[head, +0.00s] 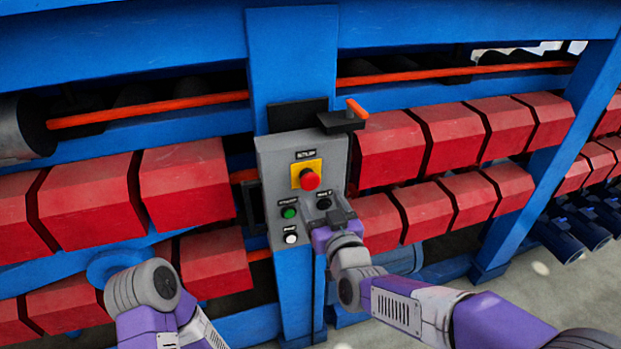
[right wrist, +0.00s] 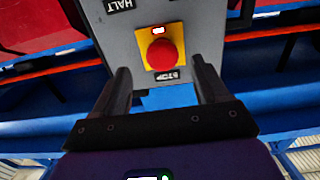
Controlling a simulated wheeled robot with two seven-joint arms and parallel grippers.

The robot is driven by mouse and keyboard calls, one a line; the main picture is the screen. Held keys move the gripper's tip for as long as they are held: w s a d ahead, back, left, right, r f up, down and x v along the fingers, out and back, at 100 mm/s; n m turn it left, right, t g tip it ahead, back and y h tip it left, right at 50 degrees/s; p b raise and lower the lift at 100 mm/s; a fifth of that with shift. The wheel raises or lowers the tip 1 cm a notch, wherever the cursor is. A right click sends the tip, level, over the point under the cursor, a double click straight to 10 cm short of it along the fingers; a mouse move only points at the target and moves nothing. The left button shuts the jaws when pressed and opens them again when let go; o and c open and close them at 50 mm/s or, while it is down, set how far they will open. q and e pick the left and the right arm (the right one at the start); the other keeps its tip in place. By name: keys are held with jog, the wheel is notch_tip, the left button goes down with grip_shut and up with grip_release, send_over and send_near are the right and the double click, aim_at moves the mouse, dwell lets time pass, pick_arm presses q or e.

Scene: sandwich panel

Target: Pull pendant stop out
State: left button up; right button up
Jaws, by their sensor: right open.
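The stop is a red mushroom button (head: 310,180) on a yellow plate (head: 297,167), high on a grey control box (head: 270,150). The right wrist view shows the red button (right wrist: 163,55) upside down, on its yellow plate (right wrist: 145,36), beside a STOP label. My right gripper (head: 338,212) is at the lower right of the box in the head view, below the button. In the right wrist view my right gripper (right wrist: 160,66) is open, its two dark fingers on either side of the button in the picture. My left gripper is out of view.
Below the stop are a green button (head: 289,212), a white button (head: 291,238) and a black knob (head: 323,203). Blue beams (head: 290,50) and red blocks (head: 185,185) surround the box.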

aim_at(311, 185)
jog(key=x, duration=0.7)
jog(key=shift+w+a+r, duration=0.15)
jog(key=shift+w+r, duration=0.1)
jog(key=shift+r, duration=0.1)
